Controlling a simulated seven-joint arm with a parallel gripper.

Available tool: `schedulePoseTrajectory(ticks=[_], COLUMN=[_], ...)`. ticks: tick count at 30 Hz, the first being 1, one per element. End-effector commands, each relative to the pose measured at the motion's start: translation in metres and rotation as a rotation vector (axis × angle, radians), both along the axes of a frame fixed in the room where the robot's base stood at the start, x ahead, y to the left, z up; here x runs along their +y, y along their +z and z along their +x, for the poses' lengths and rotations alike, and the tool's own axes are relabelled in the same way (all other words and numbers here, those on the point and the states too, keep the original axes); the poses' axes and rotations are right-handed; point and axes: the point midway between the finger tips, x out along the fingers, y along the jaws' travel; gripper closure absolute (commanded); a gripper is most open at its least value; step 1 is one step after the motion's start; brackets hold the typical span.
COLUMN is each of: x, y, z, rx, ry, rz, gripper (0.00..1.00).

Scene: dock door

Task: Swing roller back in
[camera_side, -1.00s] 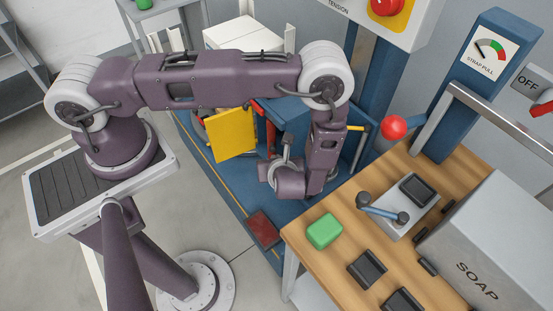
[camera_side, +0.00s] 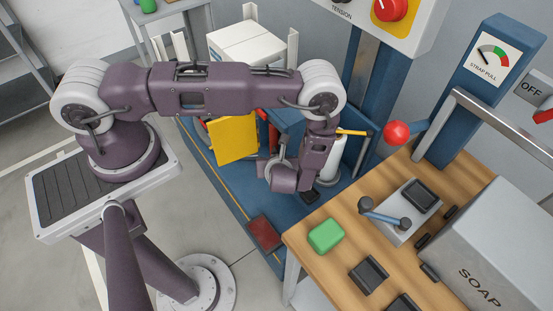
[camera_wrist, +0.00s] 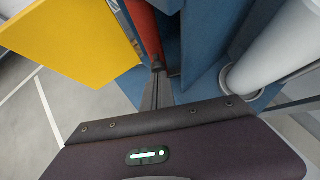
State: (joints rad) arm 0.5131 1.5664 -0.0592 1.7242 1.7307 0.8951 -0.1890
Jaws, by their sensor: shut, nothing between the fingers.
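A pale upright roller (camera_side: 331,160) stands just right of my wrist in the side view, partly hidden by it. A thin yellow bar (camera_side: 350,132) shows at its top. In the wrist view the pale roller (camera_wrist: 275,55) is at the right, with a ring at its foot. A red upright cylinder (camera_wrist: 145,28) stands left of centre, beside a blue panel (camera_wrist: 203,45). My gripper (camera_wrist: 157,68) is shut and empty, its dark fingers pointing between the red cylinder and the blue panel. Whether the fingertips touch either one I cannot tell. In the side view the fingers are mostly hidden.
A yellow panel (camera_side: 232,137) stands left of my wrist and also fills the wrist view's upper left (camera_wrist: 75,38). A red pedal-like plate (camera_side: 264,233) lies on the blue base. The wooden bench (camera_side: 345,215) with a green block (camera_side: 325,236) is at the right.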

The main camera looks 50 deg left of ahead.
Motion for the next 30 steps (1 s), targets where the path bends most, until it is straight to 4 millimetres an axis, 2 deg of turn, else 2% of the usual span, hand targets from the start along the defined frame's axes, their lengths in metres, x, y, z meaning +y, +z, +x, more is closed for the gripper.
schedulePoseTrajectory(ticks=[10,30], x=[0.027,0.085], y=[0.0,0.0], z=[-0.005,0.017], rx=[0.008,0.0], ry=[-0.243,-0.231], rz=[0.004,0.0], gripper=[1.0,1.0])
